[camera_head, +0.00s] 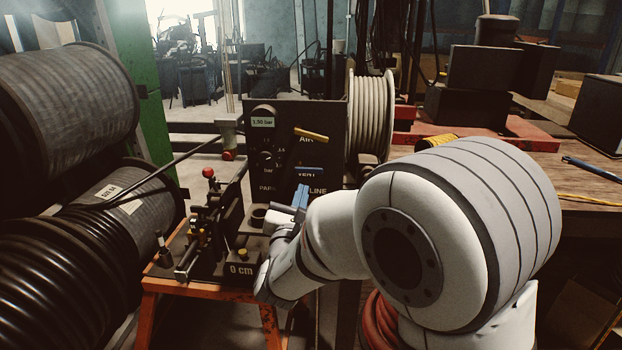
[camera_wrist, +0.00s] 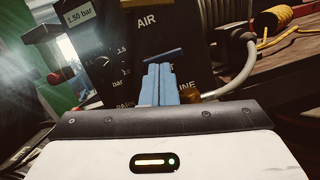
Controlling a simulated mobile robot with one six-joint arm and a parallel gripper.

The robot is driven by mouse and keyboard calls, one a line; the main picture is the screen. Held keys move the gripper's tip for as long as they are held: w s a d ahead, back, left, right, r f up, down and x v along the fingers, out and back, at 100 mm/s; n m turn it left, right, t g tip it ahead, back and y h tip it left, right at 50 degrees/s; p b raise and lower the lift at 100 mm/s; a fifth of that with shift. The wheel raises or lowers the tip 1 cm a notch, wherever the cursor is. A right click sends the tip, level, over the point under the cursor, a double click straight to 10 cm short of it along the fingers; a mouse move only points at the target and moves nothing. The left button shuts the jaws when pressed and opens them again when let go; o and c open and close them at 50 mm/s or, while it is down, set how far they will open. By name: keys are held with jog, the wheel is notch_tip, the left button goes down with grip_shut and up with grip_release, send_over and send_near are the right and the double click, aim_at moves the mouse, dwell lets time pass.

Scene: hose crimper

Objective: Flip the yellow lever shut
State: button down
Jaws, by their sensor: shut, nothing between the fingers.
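My gripper (camera_head: 301,193) has blue fingers, shut and empty, in front of the lower panel and below the yellow lever. The fingers (camera_wrist: 157,72) point at the panel in the wrist view. A small amber part (camera_wrist: 207,95) shows right of them; I cannot tell whether it belongs to the yellow lever.
The crimper (camera_head: 208,235) with a red knob stands left of my gripper on an orange stand (camera_head: 149,305). Large hose reels (camera_head: 65,100) fill the left. A pale hose reel (camera_head: 371,118) is right of the panel. A wooden bench (camera_head: 585,180) is at right.

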aim_at(309, 170)
jog(key=x, duration=0.8)
jog(key=shift+w+d+r+p, duration=0.1)
jog(key=shift+w+d+p, duration=0.05)
jog(key=shift+w+p, duration=0.2)
jog(key=r, duration=0.2)
jog(key=d+r, duration=0.1)
jog(key=r, duration=0.1)
jog(key=shift+w+p, duration=0.15)
jog(key=shift+p, duration=0.2)
